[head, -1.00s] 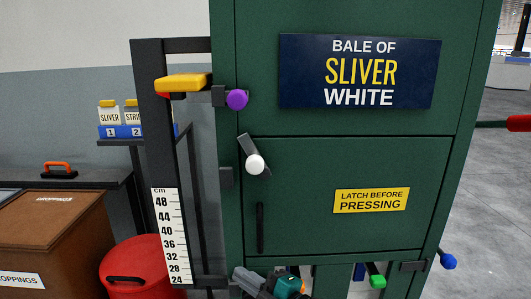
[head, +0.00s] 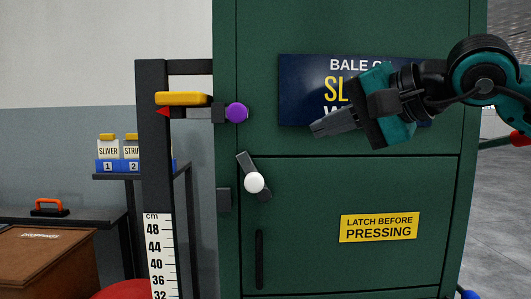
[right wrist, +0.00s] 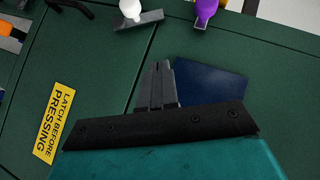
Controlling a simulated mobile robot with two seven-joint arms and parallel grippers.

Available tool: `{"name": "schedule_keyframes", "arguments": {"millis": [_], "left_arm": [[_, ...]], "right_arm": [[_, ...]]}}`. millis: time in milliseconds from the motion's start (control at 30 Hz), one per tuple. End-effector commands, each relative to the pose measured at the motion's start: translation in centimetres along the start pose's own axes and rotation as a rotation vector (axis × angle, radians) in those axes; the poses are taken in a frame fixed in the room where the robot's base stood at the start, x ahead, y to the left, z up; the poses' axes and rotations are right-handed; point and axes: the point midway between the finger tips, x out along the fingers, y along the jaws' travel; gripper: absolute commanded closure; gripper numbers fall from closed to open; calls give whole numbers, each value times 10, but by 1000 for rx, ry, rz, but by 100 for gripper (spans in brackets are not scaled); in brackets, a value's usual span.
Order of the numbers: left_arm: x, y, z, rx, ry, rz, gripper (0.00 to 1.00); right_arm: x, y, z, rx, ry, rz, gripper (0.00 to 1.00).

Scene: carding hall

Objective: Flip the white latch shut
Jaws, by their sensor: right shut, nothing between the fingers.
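The latch is a grey bar (head: 245,163) with a round white knob (head: 254,182) on the green press door. The bar slants from upper left to lower right near the door's upper left corner. In the right wrist view the white knob (right wrist: 131,9) is at the top edge beside the grey bar (right wrist: 140,20). My right gripper (head: 318,128) is shut and empty, in front of the dark blue sign, above and right of the latch and apart from it. Its closed fingers show in the right wrist view (right wrist: 158,70). My left gripper is not in view.
A purple knob (head: 237,112) and yellow handle (head: 182,98) sit above left of the latch. A black door handle (head: 259,258) is below it. A yellow label (head: 379,227) is on the door. A scale post (head: 154,140) stands left. The door face around the latch is clear.

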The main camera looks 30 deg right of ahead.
Motion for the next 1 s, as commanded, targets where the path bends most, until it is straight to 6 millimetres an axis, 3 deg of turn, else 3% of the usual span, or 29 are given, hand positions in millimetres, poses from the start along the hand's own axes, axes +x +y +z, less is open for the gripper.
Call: {"name": "schedule_keyframes", "arguments": {"millis": [467, 1000], "left_arm": [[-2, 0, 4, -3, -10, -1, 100], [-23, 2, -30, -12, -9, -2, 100]], "right_arm": [[-3, -2, -5, -27, 29, 5, 100], [52, -4, -7, -25, 26, 9, 100]]}}
